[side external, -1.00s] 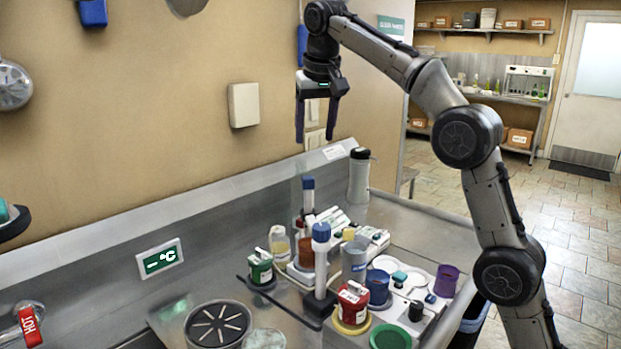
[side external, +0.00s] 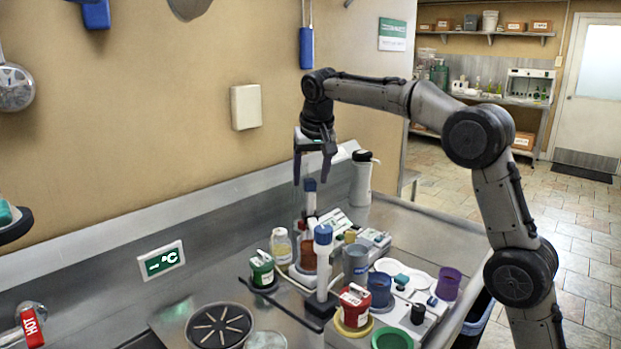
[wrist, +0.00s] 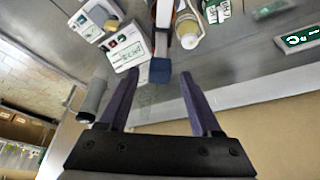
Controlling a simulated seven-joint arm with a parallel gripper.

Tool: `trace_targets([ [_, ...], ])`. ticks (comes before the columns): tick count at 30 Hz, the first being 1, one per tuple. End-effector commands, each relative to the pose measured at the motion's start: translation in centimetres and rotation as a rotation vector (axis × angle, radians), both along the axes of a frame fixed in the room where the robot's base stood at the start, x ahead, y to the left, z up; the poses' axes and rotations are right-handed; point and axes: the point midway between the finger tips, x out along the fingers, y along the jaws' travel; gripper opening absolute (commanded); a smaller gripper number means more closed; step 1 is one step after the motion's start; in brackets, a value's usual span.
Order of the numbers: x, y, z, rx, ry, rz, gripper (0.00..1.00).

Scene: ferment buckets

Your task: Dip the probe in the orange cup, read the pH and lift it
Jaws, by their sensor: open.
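My gripper (side external: 311,181) is open and points down, its dark fingers above and around the top of the rear blue-capped probe (side external: 310,186). In the wrist view my gripper (wrist: 158,76) has the blue cap (wrist: 160,70) between its fingertips, with no clear contact. The probe's white shaft runs down below the cap. An orange-brown cup (side external: 307,257) stands in front of it, partly hidden by a nearer white post with a blue top (side external: 323,236). A white meter with a display (wrist: 126,52) lies beside the probe; its reading is too small to tell.
A white bottle (side external: 361,180) stands behind. The wall is close to the left.

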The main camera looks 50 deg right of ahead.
Motion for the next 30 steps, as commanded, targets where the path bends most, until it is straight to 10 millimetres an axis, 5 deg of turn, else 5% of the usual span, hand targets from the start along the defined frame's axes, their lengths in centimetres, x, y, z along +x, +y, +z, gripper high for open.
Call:
trace_targets([
  [13, 0.31, -0.24, -0.98, 0.0, 0.0, 0.0, 0.65],
  [24, 0.31, -0.24, -0.96, 0.0, 0.0, 0.001, 0.0],
  [30, 0.31, -0.23, -0.95, 0.0, 0.0, 0.001, 0.0],
])
